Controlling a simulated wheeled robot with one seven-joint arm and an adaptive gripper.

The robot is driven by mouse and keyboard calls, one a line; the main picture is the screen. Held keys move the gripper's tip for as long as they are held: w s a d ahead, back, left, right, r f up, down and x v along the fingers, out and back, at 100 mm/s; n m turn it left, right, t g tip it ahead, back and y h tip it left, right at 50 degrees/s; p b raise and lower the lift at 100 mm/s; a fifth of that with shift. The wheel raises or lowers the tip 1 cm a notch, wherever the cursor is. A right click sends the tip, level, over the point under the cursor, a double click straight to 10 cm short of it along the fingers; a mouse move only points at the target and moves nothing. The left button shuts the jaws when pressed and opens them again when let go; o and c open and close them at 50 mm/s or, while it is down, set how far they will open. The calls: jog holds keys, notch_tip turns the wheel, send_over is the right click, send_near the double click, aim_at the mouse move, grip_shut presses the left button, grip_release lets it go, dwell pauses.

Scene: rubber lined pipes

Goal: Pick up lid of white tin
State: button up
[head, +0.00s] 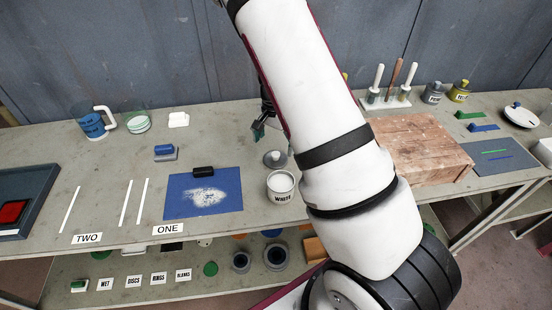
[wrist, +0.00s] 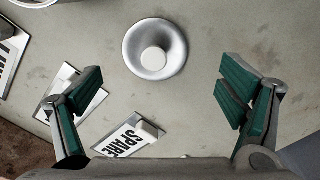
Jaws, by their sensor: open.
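The white tin (head: 281,189), labelled WHITE, stands upright on the bench beside the blue mat. A round grey lid with a small knob (head: 275,159) lies on the bench just behind it, apart from the tin. In the wrist view a silvery round lid with a pale knob (wrist: 170,65) lies flat above the middle, beyond my fingertips. My gripper (wrist: 158,92) is open and empty, its teal fingers wide apart. In the head view my gripper (head: 272,138) is above and slightly behind the lid, partly hidden by my arm.
A blue mat (head: 180,208) with white powder and a black block lies left of the tin. A wooden box (head: 420,148) stands to the right. In the wrist view a SPARE label (wrist: 125,140) and other cards lie near my left finger. Bare bench surrounds the lid.

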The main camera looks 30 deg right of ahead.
aim_at(276, 154)
jog(key=f, duration=0.1)
jog(key=s+f, duration=0.1)
jog(key=f, duration=0.1)
jog(key=shift+f+p, duration=0.3)
jog(key=shift+p, duration=0.05)
jog(key=shift+w+f, duration=0.15)
jog(key=shift+f, duration=0.25)
jog(key=c, duration=1.2)
jog(key=shift+c, duration=0.9)
